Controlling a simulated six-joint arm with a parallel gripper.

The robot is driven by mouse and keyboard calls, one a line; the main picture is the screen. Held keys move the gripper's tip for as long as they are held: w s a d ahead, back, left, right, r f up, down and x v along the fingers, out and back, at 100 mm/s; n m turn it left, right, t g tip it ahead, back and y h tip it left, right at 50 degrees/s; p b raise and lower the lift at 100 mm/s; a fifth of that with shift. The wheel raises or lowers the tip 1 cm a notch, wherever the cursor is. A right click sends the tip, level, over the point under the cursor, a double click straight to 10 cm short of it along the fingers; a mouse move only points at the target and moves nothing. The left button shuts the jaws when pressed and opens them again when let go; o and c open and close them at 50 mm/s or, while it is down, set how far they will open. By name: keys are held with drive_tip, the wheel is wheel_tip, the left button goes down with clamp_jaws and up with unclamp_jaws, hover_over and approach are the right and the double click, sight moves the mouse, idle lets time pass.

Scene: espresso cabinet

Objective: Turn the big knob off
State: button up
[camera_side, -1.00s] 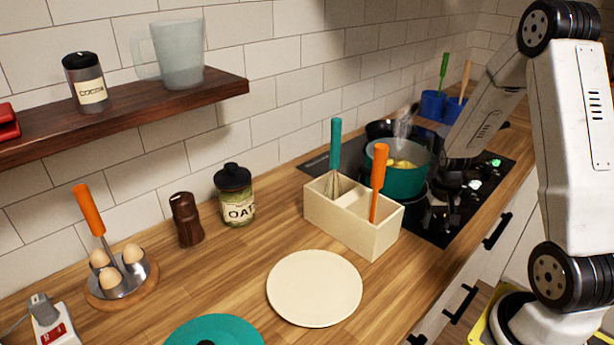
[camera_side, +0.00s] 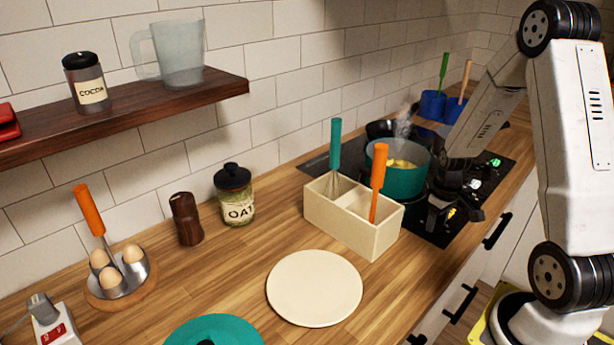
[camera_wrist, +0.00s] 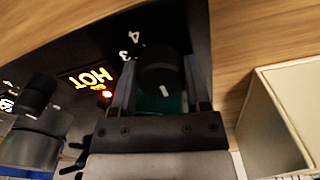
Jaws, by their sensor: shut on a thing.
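A black round knob (camera_wrist: 158,68) with a white pointer line sits on the black cooktop panel in the wrist view. The numbers 3 and 4 are printed beside it. My gripper (camera_wrist: 160,82) has its fingers on both sides of this knob and is shut on it.
A teal pot (camera_side: 405,180) with food and steam above it stands on the cooktop close to my gripper. A cream utensil box (camera_side: 370,240) stands left of the cooktop. Another dark knob-like part (camera_wrist: 38,95) is at the left in the wrist view. A cream plate (camera_side: 314,288) lies on the counter.

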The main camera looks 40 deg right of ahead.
sight(438, 220)
idle(0.4)
drive_tip(key=o, duration=1.3)
drive_tip(key=shift+r, duration=3.9)
